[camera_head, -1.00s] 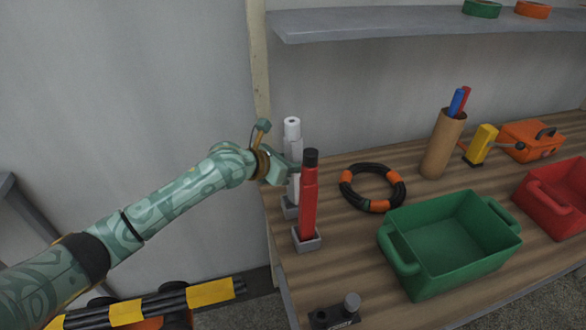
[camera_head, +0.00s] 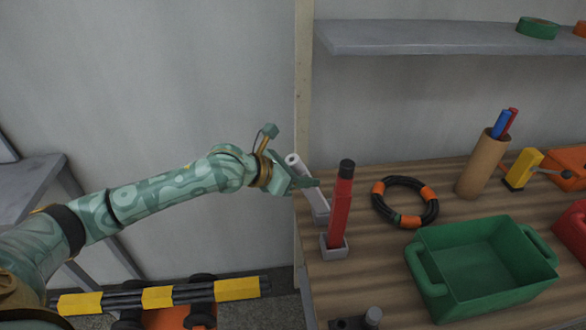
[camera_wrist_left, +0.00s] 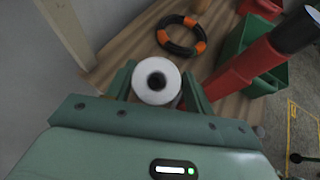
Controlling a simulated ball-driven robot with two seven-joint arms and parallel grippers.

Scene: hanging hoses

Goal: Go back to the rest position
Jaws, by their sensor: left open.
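My left gripper (camera_head: 304,182) is open at the left end of the workbench, beside a white tube (camera_head: 301,174). In the left wrist view the round end of the white tube (camera_wrist_left: 157,82) lies between the two spread fingers of the gripper (camera_wrist_left: 158,92); I cannot tell whether they touch it. In the head view the tube leans, its top to the left. A red tube with a black cap (camera_head: 341,205) stands upright in a grey holder in front of it. My right gripper is not in view.
A black and orange hose ring (camera_head: 405,219), a green crate (camera_head: 425,275) and a brown cup with pens (camera_head: 482,166) stand to the right on the workbench (camera_head: 375,275). A grey shelf (camera_head: 420,38) hangs above. A yellow and black striped barrier (camera_head: 160,297) lies low at left.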

